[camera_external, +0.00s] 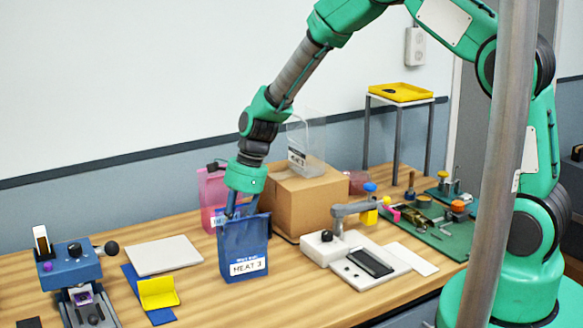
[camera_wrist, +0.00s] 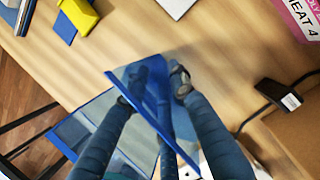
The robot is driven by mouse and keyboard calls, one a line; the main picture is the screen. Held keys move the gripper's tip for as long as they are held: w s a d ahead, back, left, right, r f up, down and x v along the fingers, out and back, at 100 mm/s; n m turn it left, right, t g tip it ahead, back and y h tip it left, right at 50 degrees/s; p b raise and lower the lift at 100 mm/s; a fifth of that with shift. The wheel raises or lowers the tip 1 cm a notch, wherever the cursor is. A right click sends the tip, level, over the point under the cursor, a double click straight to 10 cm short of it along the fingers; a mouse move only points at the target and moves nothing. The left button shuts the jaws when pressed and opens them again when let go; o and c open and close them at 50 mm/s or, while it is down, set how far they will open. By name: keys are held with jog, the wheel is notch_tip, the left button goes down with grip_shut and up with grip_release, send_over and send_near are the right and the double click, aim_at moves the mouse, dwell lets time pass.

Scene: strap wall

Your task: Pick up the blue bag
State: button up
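The blue bag (camera_external: 243,250) stands upright on the wooden bench, with a white label reading "MEAT" on its front. My gripper (camera_external: 240,211) points down at the bag's open top, with its fingertips at the rim. In the wrist view, the bag's blue rim (camera_wrist: 183,152) runs diagonally between the two fingers of my gripper (camera_wrist: 158,84). The fingers are apart, one on each side of the rim. The fingertips are partly hidden by the bag's tinted wall, and I cannot tell whether they touch it.
A pink bag (camera_external: 211,190) stands just behind the blue one. A cardboard box (camera_external: 305,203) is behind to the right. A white device with a black screen (camera_external: 369,263) sits to the right.

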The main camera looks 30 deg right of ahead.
jog(key=shift+f, duration=0.1)
dwell(0.3)
grip_shut()
dwell(0.4)
jog(key=s+d+r, duration=0.2)
jog(key=s+d, duration=0.1)
jog(key=s, duration=0.4)
jog(key=s+d+r+p, duration=0.1)
jog(key=s+d+r, duration=0.2)
jog(key=s, duration=0.4)
jog(key=shift+s+d+r, duration=0.2)
jog(key=shift+s+r, duration=0.05)
jog(key=shift+s, duration=0.1)
